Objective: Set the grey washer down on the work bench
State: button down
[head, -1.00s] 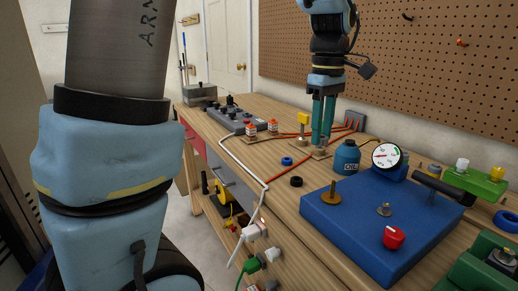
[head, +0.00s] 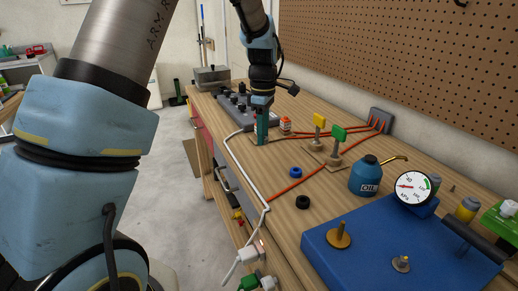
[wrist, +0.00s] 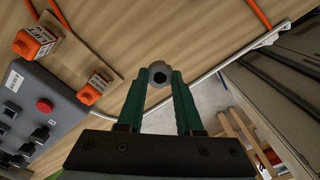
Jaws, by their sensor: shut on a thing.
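My gripper (head: 262,138) is low over the left part of the wooden work bench (head: 276,159), in front of the grey control box. In the wrist view its two green fingers are shut on the grey washer (wrist: 158,74), a thick ring with a dark hole, held at the fingertips. The washer shows against the bench top (wrist: 205,35), close to the bench's edge. I cannot tell whether it touches the wood. In the head view the washer is hidden or too small to make out.
The control box (head: 238,108) and orange-and-white switches (head: 285,124) stand near my gripper. A white cable (head: 238,160) runs along the front edge. Yellow (head: 319,119) and green (head: 338,133) valves, a blue ring (head: 296,172) and a black ring (head: 302,202) are to the right.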

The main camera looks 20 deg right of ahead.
aim_at(263, 160)
jog(key=shift+f+p, duration=0.5)
jog(key=shift+f, duration=2.35)
jog(key=shift+f, duration=0.1)
jog(key=c, duration=0.6)
grip_release()
jog(key=shift+o, duration=0.2)
notch_tip(263, 160, up, 12)
jog(key=b, duration=0.2)
jog(key=s+a+f+m, duration=0.2)
jog(key=a+m, duration=0.4)
jog(key=a, duration=1.4)
jog(key=s+a+f+m, duration=0.1)
jog(key=s+a+m, duration=0.1)
jog(key=s+a, duration=0.2)
jog(key=s+a+f+m+t, duration=0.1)
jog(key=s+a+f+m, duration=0.1)
jog(key=a, duration=0.5)
jog(key=s+m, duration=0.1)
jog(key=s, duration=0.1)
jog(key=shift+s+a+f+t, duration=0.15)
jog(key=shift+s+f+t, duration=0.1)
jog(key=shift+s+t, duration=0.1)
